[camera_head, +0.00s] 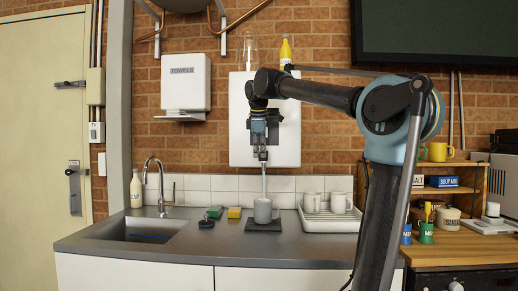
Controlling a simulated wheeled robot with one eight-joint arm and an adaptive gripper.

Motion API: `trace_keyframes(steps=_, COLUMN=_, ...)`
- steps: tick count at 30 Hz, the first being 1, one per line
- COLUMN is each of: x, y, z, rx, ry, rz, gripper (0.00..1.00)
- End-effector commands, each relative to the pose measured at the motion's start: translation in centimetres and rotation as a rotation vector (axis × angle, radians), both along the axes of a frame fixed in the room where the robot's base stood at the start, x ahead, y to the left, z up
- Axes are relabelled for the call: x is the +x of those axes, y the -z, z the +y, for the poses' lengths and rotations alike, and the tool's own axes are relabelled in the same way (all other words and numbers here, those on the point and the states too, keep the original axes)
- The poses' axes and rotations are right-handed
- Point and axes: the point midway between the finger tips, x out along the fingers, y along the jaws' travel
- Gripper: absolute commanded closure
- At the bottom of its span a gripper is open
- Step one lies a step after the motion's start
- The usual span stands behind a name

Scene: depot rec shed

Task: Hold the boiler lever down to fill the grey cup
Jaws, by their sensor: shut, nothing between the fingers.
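The white boiler (237,115) hangs on the brick wall above the counter. My gripper (263,157) is in front of the boiler's lower part, pointing down, its fingers shut with nothing between them. The boiler lever is hidden behind or under my gripper, so I cannot tell exactly how it touches. A pale thin column, which looks like running water, drops from just below my fingertips into the grey cup (263,211). The cup stands upright on a dark mat (257,227) on the counter. Its water level cannot be seen.
A white tray (327,225) with two white mugs (341,203) stands right of the cup. A green sponge (214,212) and a yellow one (234,212) lie to its left, near the sink (140,230). The counter front is clear.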

Motion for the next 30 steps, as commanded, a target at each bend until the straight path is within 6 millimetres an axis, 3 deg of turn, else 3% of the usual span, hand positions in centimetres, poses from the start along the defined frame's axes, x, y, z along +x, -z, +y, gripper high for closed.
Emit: trace_keyframes(steps=30, x=0.0, y=-2.6, z=0.0, rx=0.000, ry=0.001, rz=0.000, gripper=1.00)
